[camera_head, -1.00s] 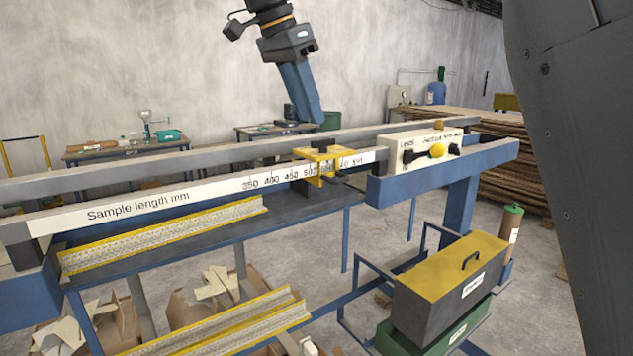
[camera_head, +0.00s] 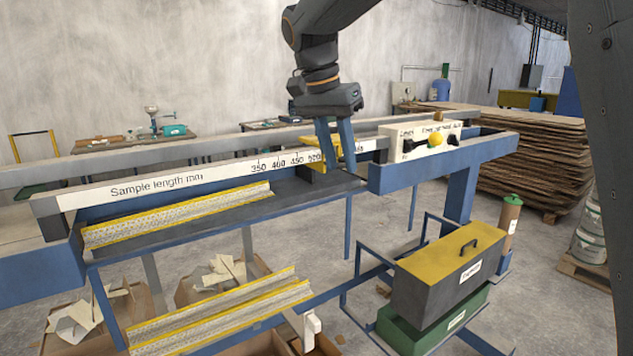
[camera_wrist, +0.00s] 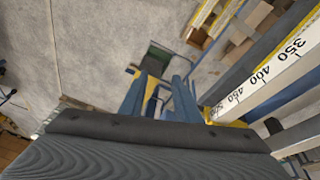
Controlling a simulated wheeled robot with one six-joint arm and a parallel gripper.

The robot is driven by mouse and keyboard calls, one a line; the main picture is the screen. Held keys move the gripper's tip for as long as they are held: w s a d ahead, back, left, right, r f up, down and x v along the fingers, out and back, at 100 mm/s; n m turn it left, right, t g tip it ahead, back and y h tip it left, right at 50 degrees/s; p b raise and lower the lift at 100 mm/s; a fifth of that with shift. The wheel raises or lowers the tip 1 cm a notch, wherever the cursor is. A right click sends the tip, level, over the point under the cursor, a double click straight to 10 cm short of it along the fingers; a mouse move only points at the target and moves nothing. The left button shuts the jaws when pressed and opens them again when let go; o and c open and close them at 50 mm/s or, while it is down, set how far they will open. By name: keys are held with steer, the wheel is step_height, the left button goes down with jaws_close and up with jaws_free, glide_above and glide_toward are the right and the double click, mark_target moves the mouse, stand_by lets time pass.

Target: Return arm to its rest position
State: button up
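My gripper (camera_head: 338,164) hangs pointing down in front of the long machine's ruler in the head view. Its two blue fingers stand apart with nothing seen between them, and the gap also shows in the wrist view (camera_wrist: 160,88). The yellow slider clamp (camera_head: 310,167) on the ruler is partly hidden behind the fingers. In the wrist view the slider's yellow edge (camera_wrist: 236,124) lies just right of the right finger. I cannot tell whether they touch.
The white ruler (camera_head: 160,187) runs along the machine, with a control box (camera_head: 408,147) at its right end. Yellow-edged strips (camera_head: 180,212) lie on the shelf. A yellow-topped grey box (camera_head: 440,262) stands low right. Stacked boards (camera_head: 540,150) are behind. Air above the machine's left half is clear.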

steer(key=s+d+f+n+y+b, duration=0.1)
steer(key=s+d+f+n, duration=0.2)
steer(key=f, duration=0.6)
steer(key=s+d+f+n+y+b, duration=0.1)
steer(key=s+d+f, duration=0.3)
steer(key=d+f, duration=0.3)
steer(key=s+d+f+n, duration=0.1)
steer(key=s+d+f, duration=0.1)
steer(key=s+f, duration=0.4)
steer(key=s+d+f+n+b, duration=0.1)
steer(key=s+d+f+n, duration=0.1)
steer(key=s+f, duration=0.5)
step_height(320, 180, down, 2)
steer(key=shift+s+d+f+n+g+y, duration=0.1)
steer(key=shift+s+d+n+g+y, duration=0.2)
steer(key=shift+d+y, duration=0.1)
